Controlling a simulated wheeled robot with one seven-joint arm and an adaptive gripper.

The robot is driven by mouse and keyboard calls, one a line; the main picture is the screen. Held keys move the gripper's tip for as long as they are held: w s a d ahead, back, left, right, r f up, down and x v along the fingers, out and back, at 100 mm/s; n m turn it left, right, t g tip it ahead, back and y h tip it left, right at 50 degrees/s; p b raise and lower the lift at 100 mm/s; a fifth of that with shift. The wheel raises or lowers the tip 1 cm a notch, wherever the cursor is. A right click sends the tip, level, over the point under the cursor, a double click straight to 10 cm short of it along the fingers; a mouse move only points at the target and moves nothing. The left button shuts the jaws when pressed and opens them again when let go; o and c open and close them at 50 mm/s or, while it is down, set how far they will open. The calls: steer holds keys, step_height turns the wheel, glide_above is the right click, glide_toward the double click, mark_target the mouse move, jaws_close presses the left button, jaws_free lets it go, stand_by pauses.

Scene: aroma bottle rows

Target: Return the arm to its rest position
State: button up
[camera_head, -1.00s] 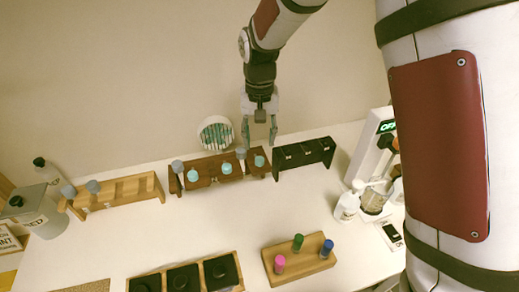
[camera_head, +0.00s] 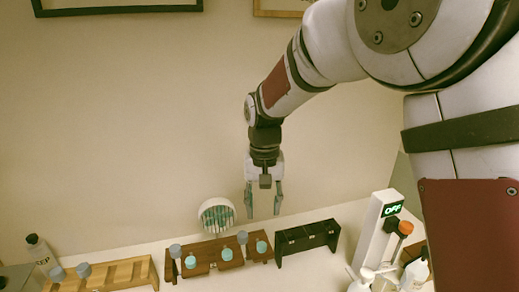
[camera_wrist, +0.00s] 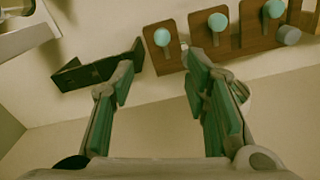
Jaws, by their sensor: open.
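My gripper (camera_head: 263,200) hangs from my arm in front of the back wall, pointing down. It is open and empty. In the head view it is above the back of the table, near the gap between the dark brown rack (camera_head: 213,256) and the black rack (camera_head: 306,239). In the wrist view the two green-padded fingers (camera_wrist: 165,85) stand wide apart with nothing between them but table and wall. The brown rack (camera_wrist: 240,40) with teal-capped bottles (camera_wrist: 218,22) lies past the right finger. The black rack (camera_wrist: 95,68) is beside the left finger.
A light wooden rack (camera_head: 118,272) with grey-capped bottles stands at the left. A round holder of pale green sticks (camera_head: 217,215) is behind the brown rack.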

steer(key=s+d+r+t+b, duration=0.1)
steer(key=s+d+r+t, duration=0.2)
steer(key=s+d+r, duration=0.7)
steer(key=s+d+t, duration=0.1)
steer(key=s+d, duration=0.3)
steer(key=s, duration=0.2)
steer(key=s+d+r+t+b, duration=0.1)
steer(key=s+d, duration=0.3)
steer(key=s, duration=0.3)
steer(key=shift+t, duration=0.3)
